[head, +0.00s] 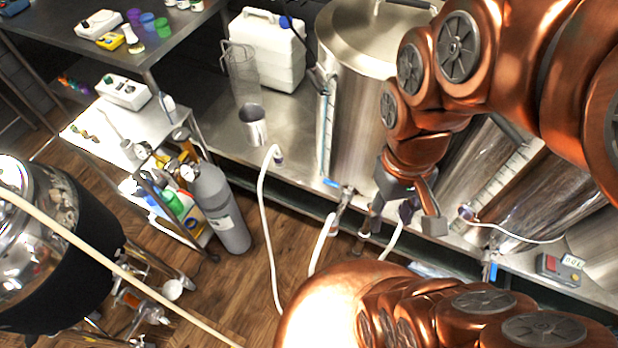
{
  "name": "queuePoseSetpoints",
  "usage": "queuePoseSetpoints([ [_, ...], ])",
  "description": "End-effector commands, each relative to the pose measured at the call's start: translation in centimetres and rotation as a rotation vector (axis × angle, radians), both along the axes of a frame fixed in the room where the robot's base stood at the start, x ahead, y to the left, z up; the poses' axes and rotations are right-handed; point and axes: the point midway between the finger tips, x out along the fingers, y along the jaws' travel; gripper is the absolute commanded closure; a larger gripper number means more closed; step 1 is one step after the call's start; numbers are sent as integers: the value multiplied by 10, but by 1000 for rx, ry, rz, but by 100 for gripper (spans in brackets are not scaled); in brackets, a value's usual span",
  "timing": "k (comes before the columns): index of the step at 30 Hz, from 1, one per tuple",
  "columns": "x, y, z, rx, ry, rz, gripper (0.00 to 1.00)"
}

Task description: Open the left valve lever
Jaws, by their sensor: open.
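The left valve lever (331,183) is a small blue handle at the base of the left steel kettle (347,130). It sits by a metal valve (346,196) with a white hose below it. My gripper (402,228) is open, its fingers spread and pointing down, just right of this valve. The gripper appears apart from the blue lever, and I see nothing held in it. A second blue lever (493,271) shows farther right, below the other steel vessel (490,165).
White hoses (265,225) hang in front of the steel bench. A grey gas cylinder (220,210) stands left beside a small cart (95,125). A white jug (268,50) and metal cup (253,125) stand on the bench. Wooden floor is clear between cylinder and hoses.

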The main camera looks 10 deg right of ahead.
Motion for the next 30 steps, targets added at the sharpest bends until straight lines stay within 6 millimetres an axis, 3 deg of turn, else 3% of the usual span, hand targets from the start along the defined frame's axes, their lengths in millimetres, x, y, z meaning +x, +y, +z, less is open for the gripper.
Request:
queuePoseSetpoints([
  [1,10,-1,-16,4,-3,23,56],
  [17,170,0,-154,53,-74,452,56],
  [30,295,0,-294,73,-122,792,56],
])
